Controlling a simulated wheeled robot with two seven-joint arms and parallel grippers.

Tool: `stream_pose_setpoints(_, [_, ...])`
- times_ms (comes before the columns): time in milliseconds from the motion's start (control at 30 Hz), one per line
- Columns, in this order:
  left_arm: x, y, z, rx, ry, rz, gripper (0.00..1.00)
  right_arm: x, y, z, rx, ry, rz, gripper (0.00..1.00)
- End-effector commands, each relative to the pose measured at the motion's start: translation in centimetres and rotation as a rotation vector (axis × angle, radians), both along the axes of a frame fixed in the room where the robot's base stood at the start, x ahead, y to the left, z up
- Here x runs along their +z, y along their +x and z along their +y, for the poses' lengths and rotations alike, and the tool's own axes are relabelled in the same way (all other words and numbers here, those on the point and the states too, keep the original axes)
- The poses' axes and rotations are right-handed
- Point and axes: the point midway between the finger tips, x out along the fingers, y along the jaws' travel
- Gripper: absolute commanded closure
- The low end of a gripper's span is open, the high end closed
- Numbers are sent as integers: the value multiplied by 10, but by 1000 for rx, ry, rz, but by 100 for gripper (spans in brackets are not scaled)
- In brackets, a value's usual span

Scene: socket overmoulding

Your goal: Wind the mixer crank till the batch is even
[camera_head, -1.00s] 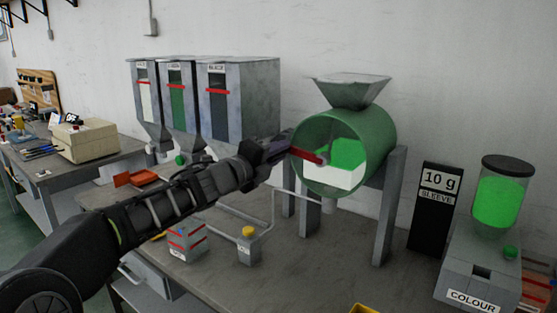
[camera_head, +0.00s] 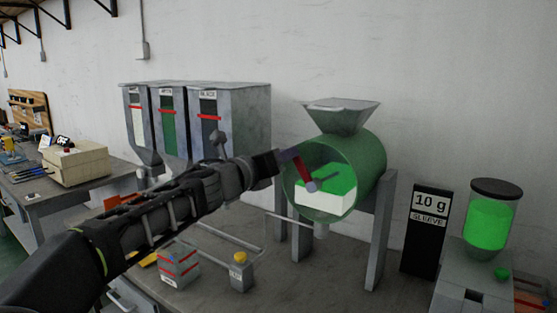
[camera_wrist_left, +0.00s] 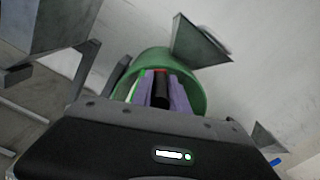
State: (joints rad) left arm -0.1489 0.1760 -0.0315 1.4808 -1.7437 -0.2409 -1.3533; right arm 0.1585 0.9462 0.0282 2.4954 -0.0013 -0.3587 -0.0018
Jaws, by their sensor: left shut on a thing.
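The mixer is a green see-through drum (camera_head: 366,163) with a grey hopper (camera_head: 342,116) on top, standing on grey legs. Inside, the batch shows as a white layer (camera_head: 325,200) with a bright green layer (camera_head: 341,179) above it, clearly separate. The red crank arm (camera_head: 303,172) slants up and left from the hub at the drum's front. My left gripper (camera_head: 289,154) is at the crank's outer end, shut on its handle. In the left wrist view the purple fingers (camera_wrist_left: 162,92) close around a dark handle (camera_wrist_left: 161,90) in front of the drum (camera_wrist_left: 150,59). My right gripper is out of view.
Three grey hoppers (camera_head: 237,117) stand behind my left arm. A black 10 g sleeve sign (camera_head: 425,230) and a colour dispenser (camera_head: 491,220) stand to the right. A small box with a yellow knob (camera_head: 240,270) and a red-striped box (camera_head: 179,265) sit in front on the bench.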

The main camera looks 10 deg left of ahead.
Motion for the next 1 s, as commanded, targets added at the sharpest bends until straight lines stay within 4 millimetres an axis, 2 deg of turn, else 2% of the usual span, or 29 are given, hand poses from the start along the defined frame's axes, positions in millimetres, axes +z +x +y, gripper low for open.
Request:
stream_pose_setpoints(600, [3, -2, -7, -4, 60, -24, 100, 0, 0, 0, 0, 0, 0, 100])
stream_pose_setpoints(633, [3, -2, -7, -4, 60, -23, 79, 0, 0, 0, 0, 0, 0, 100])
stream_pose_setpoints(867, [3, -2, -6, -3, 60, -23, 60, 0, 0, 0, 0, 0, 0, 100])
stream_pose_setpoints(1000, [3, -2, -6, -2, 60, -23, 59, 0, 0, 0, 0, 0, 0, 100])
